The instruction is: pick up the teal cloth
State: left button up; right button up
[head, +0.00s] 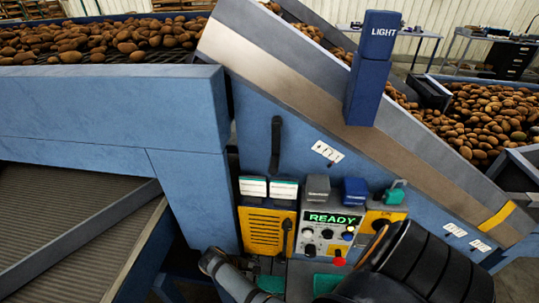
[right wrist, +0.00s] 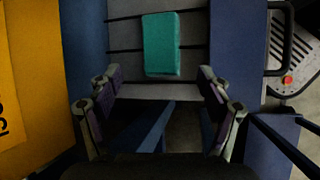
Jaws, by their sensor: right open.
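The teal cloth (right wrist: 161,44) shows in the right wrist view as a flat rectangular pad. It lies on a grey slatted surface (right wrist: 122,32) between two blue side walls. My right gripper (right wrist: 160,92) is open and empty, its purple-padded fingers spread wide. The cloth lies beyond the fingertips, roughly in line with the gap between them, and is apart from both. In the head view my dark right arm covers the lower right, and its fingers cannot be made out. Teal patches show low down there; I cannot tell which is the cloth.
A control panel (head: 325,232) with a lit READY display, a red button (head: 339,261) and a yellow box (head: 266,230) stand close by. A blue conveyor frame (head: 110,110) and a sloping chute rise behind. Potatoes (head: 100,38) fill the belts.

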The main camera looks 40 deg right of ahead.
aim_at(269, 284)
jog(key=b+x, duration=0.4)
jog(key=x, duration=0.1)
jog(key=shift+f, duration=0.35)
jog(key=shift+d+r, duration=0.1)
jog(key=shift+d, duration=0.05)
jog(key=b+x, duration=0.2)
jog(key=b, duration=0.1)
jog(key=b+x, duration=0.2)
jog(key=shift+a+f, duration=0.25)
jog(key=shift+f, duration=0.05)
jog(key=shift+s+d+f+b, duration=0.1)
jog(key=shift+d+f+b, duration=0.2)
jog(key=shift+d+b, duration=0.1)
jog(key=shift+r, duration=0.1)
jog(key=shift+a, duration=0.1)
jog(key=c, duration=0.9)
jog(key=shift+c, duration=0.2)
